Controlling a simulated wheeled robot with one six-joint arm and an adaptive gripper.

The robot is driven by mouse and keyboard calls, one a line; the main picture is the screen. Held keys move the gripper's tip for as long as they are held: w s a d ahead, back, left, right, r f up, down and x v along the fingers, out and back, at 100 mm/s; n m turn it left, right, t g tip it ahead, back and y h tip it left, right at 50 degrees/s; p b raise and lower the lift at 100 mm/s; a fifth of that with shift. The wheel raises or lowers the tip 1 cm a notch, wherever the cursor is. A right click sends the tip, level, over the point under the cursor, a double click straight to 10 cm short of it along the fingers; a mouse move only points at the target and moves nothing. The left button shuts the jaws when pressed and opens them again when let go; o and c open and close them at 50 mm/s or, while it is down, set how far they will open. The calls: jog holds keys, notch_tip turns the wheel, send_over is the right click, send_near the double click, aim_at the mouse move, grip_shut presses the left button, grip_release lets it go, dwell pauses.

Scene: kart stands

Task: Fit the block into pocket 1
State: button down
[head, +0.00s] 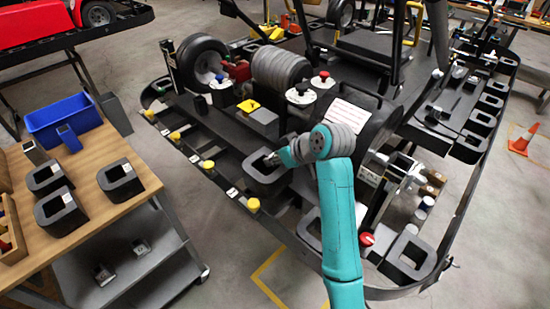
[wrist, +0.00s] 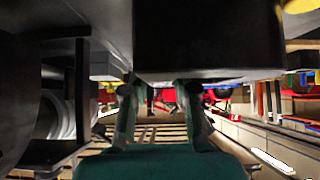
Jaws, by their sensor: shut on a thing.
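My gripper (head: 272,159) is shut on a black block (head: 262,176), a rounded ring shape with an opening in its middle. I hold it over the kart's left side, close to the side rail (head: 218,180). In the wrist view the block (wrist: 210,38) is a large dark mass above and in front of my fingers (wrist: 158,92). The rail carries small white labels, too small to read, so I cannot tell which place is pocket 1. I cannot tell whether the block touches the kart beneath it; its underside is hidden.
A wooden table (head: 98,222) at left bears several similar black blocks (head: 120,181) and a blue bin (head: 62,112). Yellow knobs (head: 253,205) stand along the rail. A wheel (head: 203,62) and a ribbed grey cylinder (head: 281,67) rise behind. Floor between table and kart is clear.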

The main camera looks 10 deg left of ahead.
aim_at(291, 175)
jog(key=shift+f, duration=2.85)
jog(key=shift+f, duration=1.3)
jog(key=c, duration=0.8)
grip_release()
jog(key=v, duration=1.2)
